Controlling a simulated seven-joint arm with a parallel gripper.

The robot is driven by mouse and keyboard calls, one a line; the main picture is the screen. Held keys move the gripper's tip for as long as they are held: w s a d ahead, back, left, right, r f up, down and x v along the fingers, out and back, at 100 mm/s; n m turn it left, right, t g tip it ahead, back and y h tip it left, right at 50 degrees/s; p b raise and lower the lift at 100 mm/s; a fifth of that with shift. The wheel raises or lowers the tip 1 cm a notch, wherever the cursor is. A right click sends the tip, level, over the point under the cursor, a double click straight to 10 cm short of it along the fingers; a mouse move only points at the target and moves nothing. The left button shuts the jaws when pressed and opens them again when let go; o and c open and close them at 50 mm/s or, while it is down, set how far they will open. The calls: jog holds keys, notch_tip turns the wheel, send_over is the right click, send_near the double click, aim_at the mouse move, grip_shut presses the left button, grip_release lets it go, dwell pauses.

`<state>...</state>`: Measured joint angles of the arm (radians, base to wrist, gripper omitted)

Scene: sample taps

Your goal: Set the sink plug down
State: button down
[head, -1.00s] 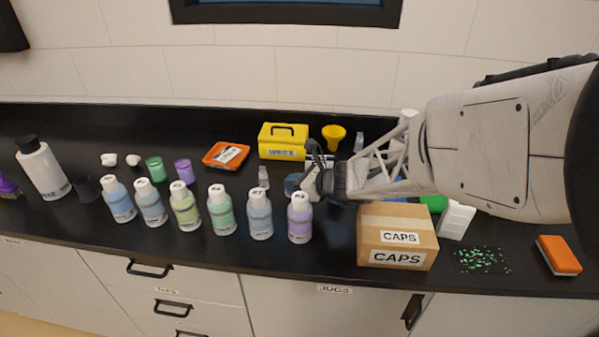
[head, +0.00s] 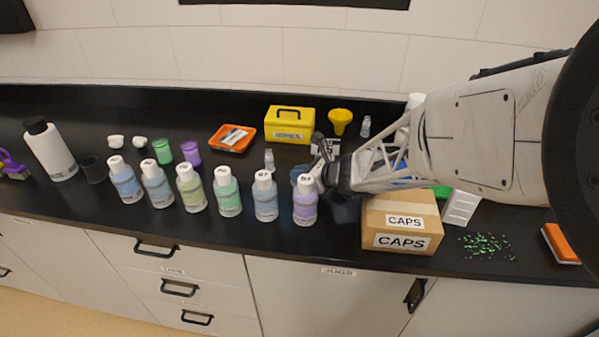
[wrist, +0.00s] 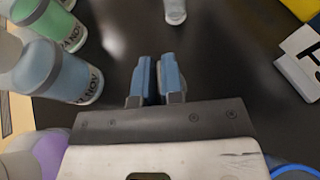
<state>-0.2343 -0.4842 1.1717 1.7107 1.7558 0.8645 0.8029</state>
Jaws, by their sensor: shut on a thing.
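My gripper (head: 304,176) is low over the dark counter, just behind the purple bottle (head: 305,207) at the right end of the bottle row. In the wrist view, its two blue-grey fingers (wrist: 156,80) stand close together with a narrow dark gap between them. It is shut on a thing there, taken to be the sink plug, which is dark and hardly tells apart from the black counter. The plug's shape, and whether it touches the counter, cannot be made out. In the head view the arm and fingers hide it.
Several bottles stand in a row on the left, including a blue one (wrist: 60,75) near the fingers. A small clear vial (head: 269,160) stands ahead. A yellow toolbox (head: 290,126), orange tray (head: 232,139) and caps box (head: 402,240) are around.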

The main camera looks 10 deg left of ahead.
jog(key=shift+f, duration=0.15)
jog(key=c, duration=1.2)
grip_release()
jog(key=shift+c, duration=0.2)
jog(key=shift+r, duration=0.2)
jog(key=shift+r, duration=0.45)
jog(key=v, duration=1.2)
